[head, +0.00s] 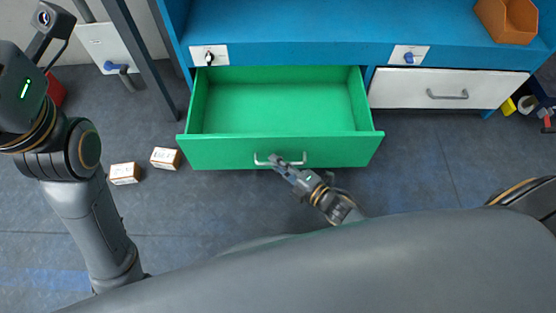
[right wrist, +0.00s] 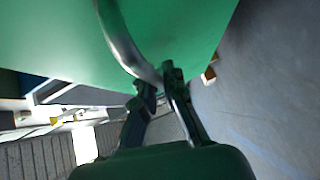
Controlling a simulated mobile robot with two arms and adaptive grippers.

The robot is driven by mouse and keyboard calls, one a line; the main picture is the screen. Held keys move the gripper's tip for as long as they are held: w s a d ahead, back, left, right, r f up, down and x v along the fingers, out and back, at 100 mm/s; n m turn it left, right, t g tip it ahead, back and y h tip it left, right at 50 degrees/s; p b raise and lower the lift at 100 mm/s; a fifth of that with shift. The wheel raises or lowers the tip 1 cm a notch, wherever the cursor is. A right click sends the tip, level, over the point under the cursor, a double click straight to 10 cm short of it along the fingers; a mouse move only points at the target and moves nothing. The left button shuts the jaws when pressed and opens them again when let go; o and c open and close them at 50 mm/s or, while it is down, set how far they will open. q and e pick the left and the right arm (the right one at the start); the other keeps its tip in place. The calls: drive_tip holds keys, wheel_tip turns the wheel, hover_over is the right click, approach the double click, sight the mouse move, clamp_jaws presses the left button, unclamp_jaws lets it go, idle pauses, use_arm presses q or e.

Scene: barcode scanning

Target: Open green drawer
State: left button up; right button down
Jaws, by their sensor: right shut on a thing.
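The green drawer (head: 270,105) is pulled out of the blue workbench (head: 330,25) in the head view, and its inside shows empty. Its silver handle (head: 297,161) is on the front panel. My right gripper (head: 279,160) is shut on the handle near its middle. In the right wrist view the curved handle (right wrist: 125,45) runs to between the fingers of my right gripper (right wrist: 160,85), with the green drawer front (right wrist: 60,40) behind it. My left arm comes in from the left in the head view, but its gripper does not show.
A closed white drawer (head: 420,88) is to the right of the green one. Two small boxes (head: 165,158) (head: 124,173) lie on the floor to the left. An orange bin (head: 507,18) stands on the bench. A dark post (head: 142,58) rises at the left.

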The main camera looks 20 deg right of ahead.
drive_tip(key=c, duration=1.4)
unclamp_jaws()
drive_tip(key=v, duration=1.2)
